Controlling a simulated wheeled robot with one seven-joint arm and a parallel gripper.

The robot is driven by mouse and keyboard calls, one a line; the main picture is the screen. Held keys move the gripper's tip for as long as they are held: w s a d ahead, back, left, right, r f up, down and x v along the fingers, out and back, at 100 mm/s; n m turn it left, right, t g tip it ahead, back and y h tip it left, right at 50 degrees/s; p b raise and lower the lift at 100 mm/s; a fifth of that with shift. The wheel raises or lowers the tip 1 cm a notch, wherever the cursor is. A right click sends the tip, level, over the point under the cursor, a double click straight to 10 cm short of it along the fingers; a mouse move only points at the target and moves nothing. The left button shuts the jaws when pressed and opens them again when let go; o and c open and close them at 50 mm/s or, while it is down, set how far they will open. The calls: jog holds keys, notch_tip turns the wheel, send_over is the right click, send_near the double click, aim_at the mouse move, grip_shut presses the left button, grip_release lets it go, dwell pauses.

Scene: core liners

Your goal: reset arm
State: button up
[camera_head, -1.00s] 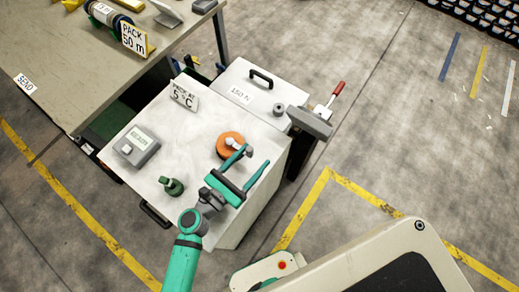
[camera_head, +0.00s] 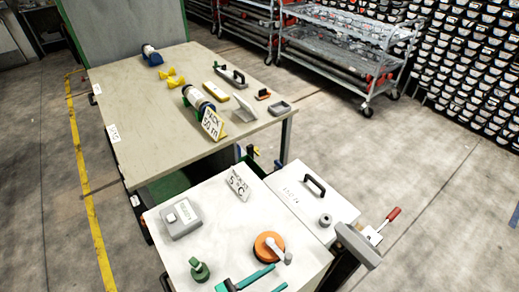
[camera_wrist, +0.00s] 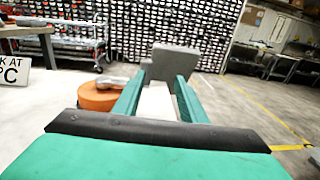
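My gripper (camera_head: 262,280) shows only partly at the bottom edge of the head view, with its teal fingers over the near part of the white cabinet top (camera_head: 217,222). In the wrist view my gripper (camera_wrist: 158,92) has its two fingers apart, with nothing between them that I can see held. An orange round piece (camera_head: 268,246) with a grey handle sits on the cabinet top close to the fingers. It also shows left of the fingers in the wrist view (camera_wrist: 97,97). My arm is mostly out of the head view.
A green fitting (camera_head: 199,270) and a grey box with a display (camera_head: 181,218) stand on the cabinet. A "5 °C" sign (camera_head: 237,184) stands at its back. A lidded section (camera_head: 295,185) and a red-handled lever (camera_head: 382,226) lie right. A long table (camera_head: 130,95) is behind.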

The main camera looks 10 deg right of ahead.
jog(key=s+a+r+m+t+y, duration=0.1)
jog(key=s+a+m+t+y, duration=0.2)
jog(key=s+m+y, duration=0.5)
jog(key=s+a+r+m+t+y, duration=0.1)
jog(key=s+a+m+t+y, duration=0.2)
jog(key=s+m+y, duration=0.5)
jog(key=m+t, duration=0.1)
jog(key=m, duration=0.6)
jog(key=shift+a+r, duration=0.2)
jog(key=shift+r, duration=0.1)
jog(key=shift+t, duration=0.3)
